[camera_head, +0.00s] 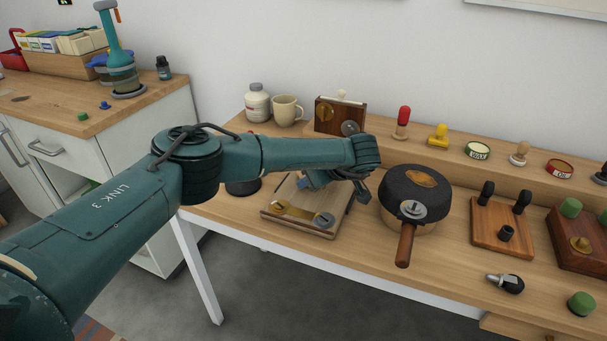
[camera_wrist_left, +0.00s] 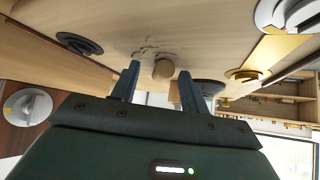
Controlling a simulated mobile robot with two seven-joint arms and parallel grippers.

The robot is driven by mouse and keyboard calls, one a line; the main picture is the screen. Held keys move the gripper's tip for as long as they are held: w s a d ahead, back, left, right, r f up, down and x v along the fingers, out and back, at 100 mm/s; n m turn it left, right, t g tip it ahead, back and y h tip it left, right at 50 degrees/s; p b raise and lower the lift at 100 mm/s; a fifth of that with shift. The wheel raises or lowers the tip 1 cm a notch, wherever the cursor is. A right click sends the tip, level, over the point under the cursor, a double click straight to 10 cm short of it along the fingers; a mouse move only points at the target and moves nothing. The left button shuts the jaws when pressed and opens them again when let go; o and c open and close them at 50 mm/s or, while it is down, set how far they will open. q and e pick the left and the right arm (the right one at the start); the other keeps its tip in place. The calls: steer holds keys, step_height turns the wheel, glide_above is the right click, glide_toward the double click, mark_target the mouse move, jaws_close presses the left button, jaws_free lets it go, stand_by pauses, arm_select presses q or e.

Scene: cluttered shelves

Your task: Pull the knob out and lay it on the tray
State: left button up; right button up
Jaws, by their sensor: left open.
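My left gripper (camera_head: 340,180) hangs over a light wooden board (camera_head: 300,228) and hides much of its far part in the head view. In the left wrist view its fingers (camera_wrist_left: 159,70) are apart. A small round wooden knob (camera_wrist_left: 163,69) shows between the two fingertips in that picture; I cannot tell whether they touch it. The board also carries a brass strip (camera_head: 290,209) and a grey round knob (camera_head: 323,220) near its front edge. I cannot make out with certainty which thing is the tray. My right gripper is not in view.
A pan with a dark lid (camera_head: 405,186) stands just right of the board, its handle toward the front. A dark wooden block (camera_head: 326,113), a cream mug (camera_head: 288,107) and a white jar (camera_head: 257,103) stand behind. A board with black pegs (camera_head: 490,235) lies further right.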

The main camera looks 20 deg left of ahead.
arm_select(q)
steer(key=shift+v, duration=0.75)
steer(key=v, duration=1.1)
steer(key=shift+s+d+r+p, duration=0.2)
steer(key=shift+r+p, duration=0.05)
steer(key=shift+p, duration=0.05)
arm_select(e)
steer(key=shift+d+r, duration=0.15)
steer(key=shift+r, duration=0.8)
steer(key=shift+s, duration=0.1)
